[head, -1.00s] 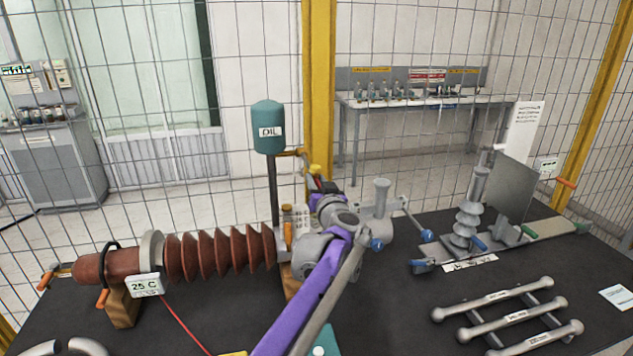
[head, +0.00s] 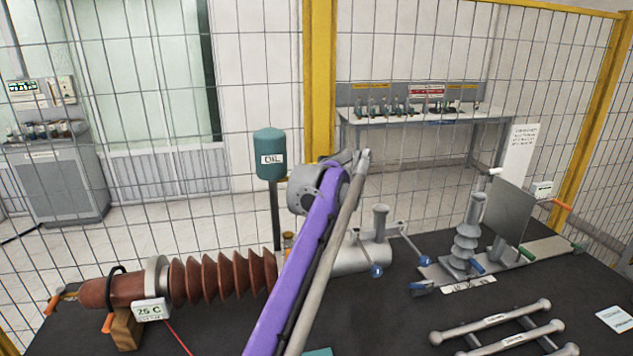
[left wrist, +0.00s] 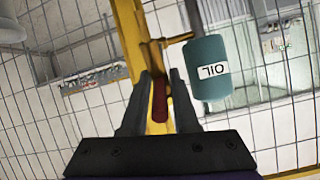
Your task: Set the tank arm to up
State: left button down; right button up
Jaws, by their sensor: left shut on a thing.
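The teal oil tank (head: 270,155) stands on a grey post behind the bench; it also shows upside down in the left wrist view (left wrist: 207,68). A brass pipe (left wrist: 178,38) runs from it to a pivot, where the tank arm's red handle (left wrist: 159,98) begins. My left gripper (left wrist: 159,82) is shut on this handle, with one dark finger on each side. Judged by the upside-down label, the handle seems to point upward from the pivot. In the head view my purple left arm hides the handle and the gripper. My right gripper is in no view.
A ribbed brown bushing (head: 222,277) lies left of my arm, with a 25 C display (head: 150,310). A grey body with blue-knobbed levers (head: 375,255) is just right of my arm. A wire fence (head: 240,60) stands behind the bench.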

pick_arm(q)
jog(key=shift+w+a+r, duration=0.1)
jog(key=shift+w+r, duration=0.2)
jog(key=shift+r, duration=0.25)
jog(key=shift+f, duration=0.1)
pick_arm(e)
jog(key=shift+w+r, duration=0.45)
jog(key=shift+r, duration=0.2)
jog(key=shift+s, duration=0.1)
pick_arm(q)
jog(key=c, duration=0.8)
grip_release()
jog(key=shift+s, duration=0.1)
jog(key=shift+c, duration=0.2)
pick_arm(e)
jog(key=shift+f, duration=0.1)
pick_arm(q)
jog(key=shift+s+d+g, duration=0.2)
jog(key=shift+s+g, duration=0.1)
jog(key=shift+s, duration=0.1)
jog(key=b+v, duration=0.1)
jog(key=v, duration=0.9)
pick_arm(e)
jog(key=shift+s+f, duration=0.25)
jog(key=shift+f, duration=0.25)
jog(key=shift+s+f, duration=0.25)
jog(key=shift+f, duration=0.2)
pick_arm(q)
jog(key=shift+a, duration=0.15)
jog(key=shift+c, duration=0.2)
